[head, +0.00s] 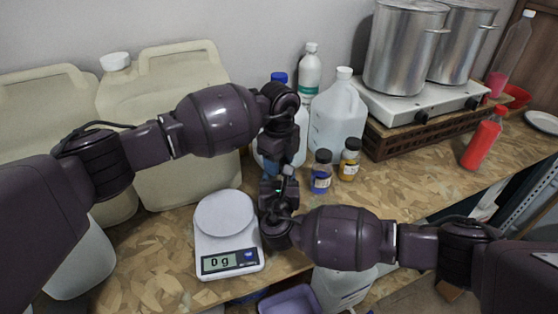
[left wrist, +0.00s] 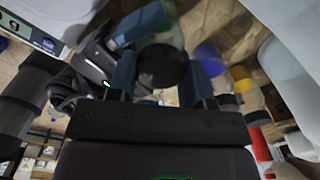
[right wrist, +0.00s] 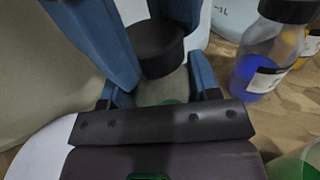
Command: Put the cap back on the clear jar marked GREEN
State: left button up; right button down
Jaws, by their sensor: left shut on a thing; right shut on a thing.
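In the right wrist view, a black cap (right wrist: 155,45) sits between blue fingers, right at the top of a clear jar (right wrist: 165,88) with green low in it. I cannot tell whether the cap is seated or just above the rim. My left gripper (left wrist: 160,85) is shut on the cap; green of the jar shows beyond it in the left wrist view. My right gripper (right wrist: 160,80) is shut on the jar. In the head view my left gripper (head: 283,160) comes from above and my right gripper (head: 275,195) is just below it; they hide jar and cap. No label is readable.
A white scale (head: 228,240) reading 0 g stands left of the grippers. Black-capped jars, blue (head: 321,175) and amber (head: 349,162), stand close on the right. Large beige drums (head: 165,95) stand behind left, a clear jug (head: 338,115) behind. The bench is open toward the right.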

pick_arm(q)
jog(key=m, duration=0.5)
jog(key=shift+m, duration=0.4)
jog(key=m, duration=0.5)
jog(key=shift+m, duration=0.3)
jog(key=m, duration=0.5)
jog(key=shift+m, duration=0.3)
jog(key=m, duration=0.5)
jog(key=shift+f, duration=0.1)
jog(key=m, duration=1.1)
jog(key=shift+m, duration=0.3)
jog(key=m, duration=0.3)
jog(key=o, duration=1)
